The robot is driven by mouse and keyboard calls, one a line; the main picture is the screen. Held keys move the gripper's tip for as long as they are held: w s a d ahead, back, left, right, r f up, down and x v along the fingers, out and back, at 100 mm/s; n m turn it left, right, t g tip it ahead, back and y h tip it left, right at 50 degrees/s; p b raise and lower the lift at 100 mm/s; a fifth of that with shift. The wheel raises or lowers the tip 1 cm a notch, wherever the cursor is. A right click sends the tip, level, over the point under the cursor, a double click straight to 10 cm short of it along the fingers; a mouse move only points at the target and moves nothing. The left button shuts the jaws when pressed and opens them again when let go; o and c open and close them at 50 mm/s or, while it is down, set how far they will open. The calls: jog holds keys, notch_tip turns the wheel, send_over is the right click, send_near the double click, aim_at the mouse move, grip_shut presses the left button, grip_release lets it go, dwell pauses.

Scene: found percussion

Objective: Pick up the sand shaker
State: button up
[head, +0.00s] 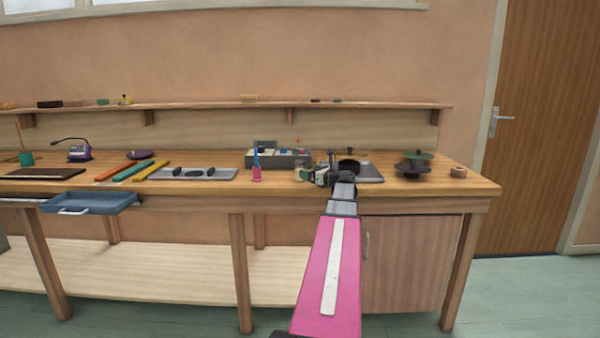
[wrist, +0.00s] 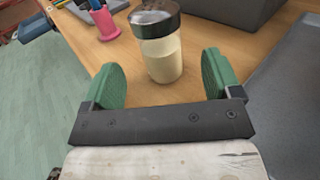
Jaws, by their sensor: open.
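The sand shaker (wrist: 161,58) is a clear jar of pale sand with a dark, worn metallic lid. It stands upright on the workbench. In the head view it is a small pale jar (head: 300,174) near the bench's front edge, just left of my gripper (head: 322,176). In the wrist view my gripper (wrist: 160,78) is open, with its two green pads apart. The jar stands ahead, between the lines of the pads and around their tips. No contact with either pad shows, and nothing is held.
A pink cup (head: 256,174) with pens stands left of the shaker. A grey divided box (head: 278,163) lies behind it. A dark grey flat plate (head: 369,173) lies to the right, with dark stacked discs (head: 413,168) beyond. An open blue drawer (head: 90,203) juts out at left.

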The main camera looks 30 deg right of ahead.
jog(key=x, duration=0.6)
jog(key=shift+w, duration=0.1)
jog(key=c, duration=1.1)
